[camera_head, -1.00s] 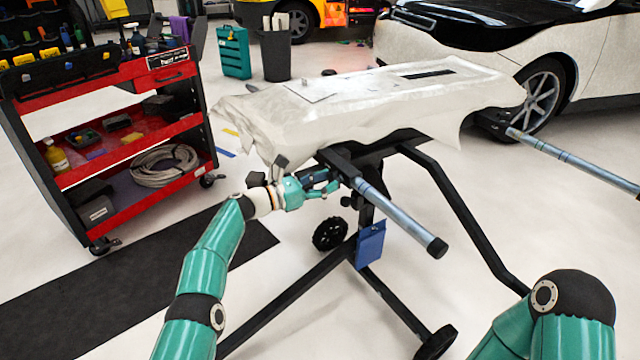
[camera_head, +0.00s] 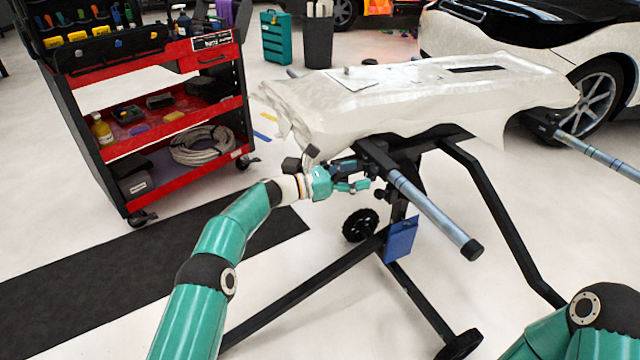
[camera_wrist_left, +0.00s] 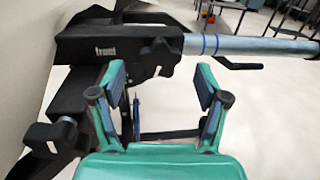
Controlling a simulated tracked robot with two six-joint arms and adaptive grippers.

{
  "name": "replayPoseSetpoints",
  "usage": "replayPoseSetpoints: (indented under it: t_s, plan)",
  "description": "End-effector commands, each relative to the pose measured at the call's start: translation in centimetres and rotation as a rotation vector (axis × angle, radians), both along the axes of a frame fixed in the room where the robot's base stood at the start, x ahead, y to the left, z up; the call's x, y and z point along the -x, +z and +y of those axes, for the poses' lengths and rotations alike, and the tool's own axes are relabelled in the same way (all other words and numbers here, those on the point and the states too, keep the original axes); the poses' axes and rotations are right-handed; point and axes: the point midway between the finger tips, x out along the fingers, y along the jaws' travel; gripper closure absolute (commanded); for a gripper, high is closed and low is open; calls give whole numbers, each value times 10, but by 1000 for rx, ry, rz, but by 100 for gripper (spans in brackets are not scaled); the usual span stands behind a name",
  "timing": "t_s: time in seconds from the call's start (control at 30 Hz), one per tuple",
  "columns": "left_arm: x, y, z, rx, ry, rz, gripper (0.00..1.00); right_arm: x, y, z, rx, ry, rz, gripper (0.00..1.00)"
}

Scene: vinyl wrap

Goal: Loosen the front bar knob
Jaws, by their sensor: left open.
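The front bar knob (camera_wrist_left: 160,56) is a black lobed knob on the side of the black clamp block in the left wrist view. It sits just beyond the space between my left fingertips. My left gripper (camera_wrist_left: 160,86) is open with nothing between its fingers, apart from the knob. In the head view my left gripper (camera_head: 357,180) is beside the near end of the stand, left of the blue-grey front bar (camera_head: 432,213). The bar also shows in the left wrist view (camera_wrist_left: 250,46). My right gripper is out of view.
A stand (camera_head: 490,215) with black legs carries a panel under white wrap (camera_head: 400,95). A blue tag (camera_head: 401,240) hangs below. A red tool cart (camera_head: 172,130) stands left and a white car (camera_head: 540,50) at the back right.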

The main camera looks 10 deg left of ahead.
Motion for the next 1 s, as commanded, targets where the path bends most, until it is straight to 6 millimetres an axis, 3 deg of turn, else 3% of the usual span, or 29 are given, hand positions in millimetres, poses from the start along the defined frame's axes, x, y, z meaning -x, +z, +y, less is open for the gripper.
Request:
replayPoseSetpoints:
  t_s: [0.5,1.0]
  plan:
    - [42,-1,76,1,2,3,25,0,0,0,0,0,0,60]
    - [49,-2,86,1,0,2,25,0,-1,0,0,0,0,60]
